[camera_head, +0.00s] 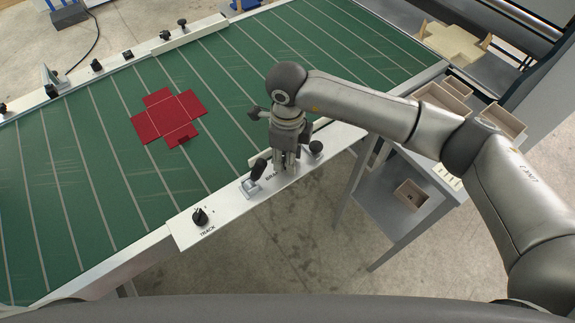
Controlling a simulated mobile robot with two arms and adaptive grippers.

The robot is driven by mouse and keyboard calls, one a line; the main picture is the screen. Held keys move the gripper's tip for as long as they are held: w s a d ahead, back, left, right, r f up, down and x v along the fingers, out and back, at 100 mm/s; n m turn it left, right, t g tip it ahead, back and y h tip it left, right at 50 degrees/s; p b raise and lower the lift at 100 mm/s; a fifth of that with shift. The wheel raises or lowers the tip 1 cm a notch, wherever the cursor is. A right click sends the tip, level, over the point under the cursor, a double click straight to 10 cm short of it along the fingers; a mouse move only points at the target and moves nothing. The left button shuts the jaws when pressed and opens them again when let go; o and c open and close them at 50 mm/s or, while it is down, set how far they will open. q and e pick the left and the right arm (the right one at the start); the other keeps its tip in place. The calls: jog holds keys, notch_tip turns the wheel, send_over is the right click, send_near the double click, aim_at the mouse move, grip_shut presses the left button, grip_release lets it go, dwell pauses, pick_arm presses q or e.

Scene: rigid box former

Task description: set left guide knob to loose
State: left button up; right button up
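No label in view reads "left guide", so I cannot tell which knob is the left guide knob. Black knobs sit along the conveyor's far rail, including one at the left (97,65) and one further right (165,35). On the near white panel are a black TRACK knob (200,216), a black-handled lever (256,170) and a round black knob (316,148). My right gripper (287,164) points down over this panel, between the lever and the round knob. Its small fingers do not show clearly whether they are open or touch anything. My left gripper is out of view.
A red unfolded box blank (168,117) lies on the green conveyor belt (90,190). At the right, a grey table (385,200) holds open wooden boxes (503,120). A pale blank (453,42) lies beyond the conveyor. The belt's left part is clear.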

jog(key=n+b, duration=0.3)
jog(key=b, duration=0.1)
jog(key=n+b, duration=0.3)
jog(key=b, duration=0.1)
jog(key=n+b, duration=0.2)
jog(key=b, duration=0.3)
jog(key=shift+f+n, duration=0.25)
jog(key=shift+n, duration=0.15)
jog(key=shift+r+n+b, duration=0.3)
jog(key=shift+n+b, duration=1.1)
jog(key=shift+b, duration=0.05)
jog(key=o, duration=1)
notch_tip(320, 180, up, 12)
jog(key=shift+f, duration=0.1)
